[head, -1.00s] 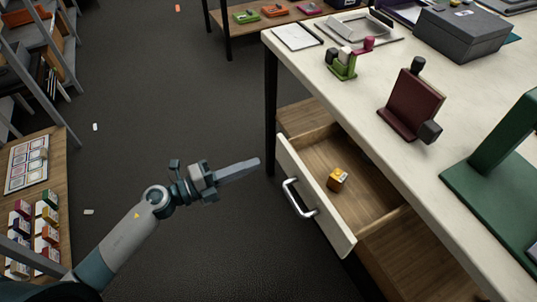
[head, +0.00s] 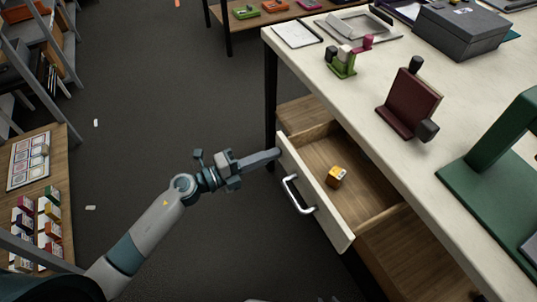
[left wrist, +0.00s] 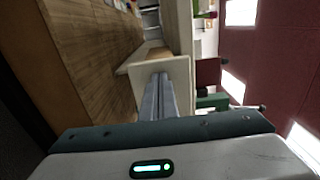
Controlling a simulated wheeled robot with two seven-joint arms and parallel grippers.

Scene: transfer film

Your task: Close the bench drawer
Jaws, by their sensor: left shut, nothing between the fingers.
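The bench drawer (head: 318,205) stands pulled out from the white-topped bench (head: 375,125), with a silver bar handle (head: 296,195) on its pale front. A small orange and yellow box (head: 337,176) lies inside it. My left gripper (head: 277,154) is shut and empty, with its fingertips at the far upper end of the drawer front. In the left wrist view the shut fingers (left wrist: 161,82) point at the pale drawer front (left wrist: 178,70). I cannot tell whether they touch it. My right gripper is not in view.
On the bench top are a green and pink item (head: 342,62), a dark red stand (head: 408,100), a green stand (head: 495,150) and a grey box (head: 462,32). A low shelf with small boxes (head: 38,220) stands at left. The floor between is mostly clear.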

